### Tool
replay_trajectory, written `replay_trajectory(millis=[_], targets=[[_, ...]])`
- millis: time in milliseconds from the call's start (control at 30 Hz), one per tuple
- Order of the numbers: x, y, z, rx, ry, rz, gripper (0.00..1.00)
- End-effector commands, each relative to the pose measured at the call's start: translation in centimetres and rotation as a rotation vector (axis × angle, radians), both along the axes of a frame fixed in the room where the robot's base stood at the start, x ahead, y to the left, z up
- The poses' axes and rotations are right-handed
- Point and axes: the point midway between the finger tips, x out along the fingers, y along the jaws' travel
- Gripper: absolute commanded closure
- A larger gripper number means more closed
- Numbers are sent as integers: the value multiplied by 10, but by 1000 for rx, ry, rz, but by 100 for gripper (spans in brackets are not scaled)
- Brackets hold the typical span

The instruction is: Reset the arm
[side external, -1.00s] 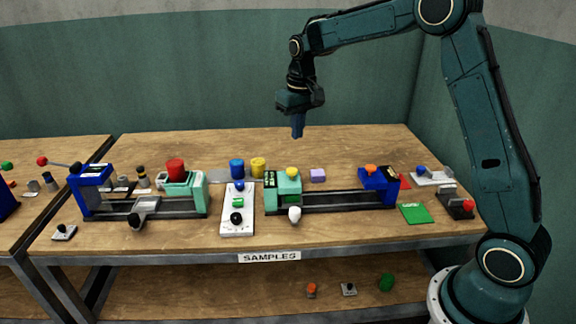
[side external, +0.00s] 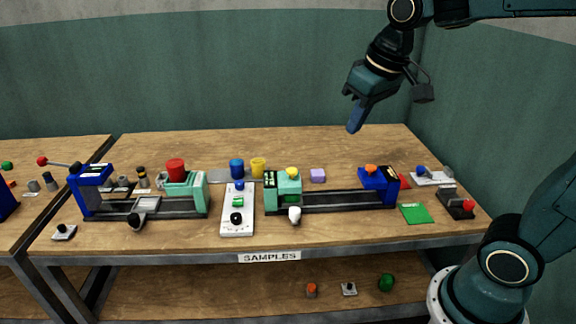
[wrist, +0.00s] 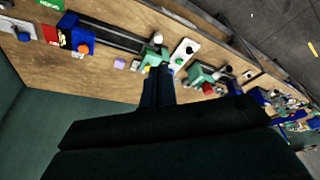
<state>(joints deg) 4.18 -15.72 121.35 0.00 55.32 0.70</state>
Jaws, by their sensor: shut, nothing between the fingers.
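My gripper (side external: 355,127) is shut and empty. In the side external view it hangs in the air above the back right of the bench, tilted, with its blue fingers pointing down and to the left. It touches nothing. In the wrist view its closed fingers (wrist: 158,82) show in the middle, with the bench beyond them.
Two presses stand on the wooden bench (side external: 300,143): the left one (side external: 150,207) and the right one (side external: 330,201). A white control panel (side external: 237,215) lies between them. The bench's back strip is clear.

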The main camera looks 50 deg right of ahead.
Motion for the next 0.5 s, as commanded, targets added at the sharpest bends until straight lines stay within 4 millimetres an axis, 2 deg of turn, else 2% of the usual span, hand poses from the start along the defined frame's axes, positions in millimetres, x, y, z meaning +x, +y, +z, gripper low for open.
replay_trajectory(millis=[33,200,500], targets=[[-12,3,1,-2,-16,7,100],[-48,10,-2,-5,-59,30,100],[-102,19,-19,-10,-130,69,100]])
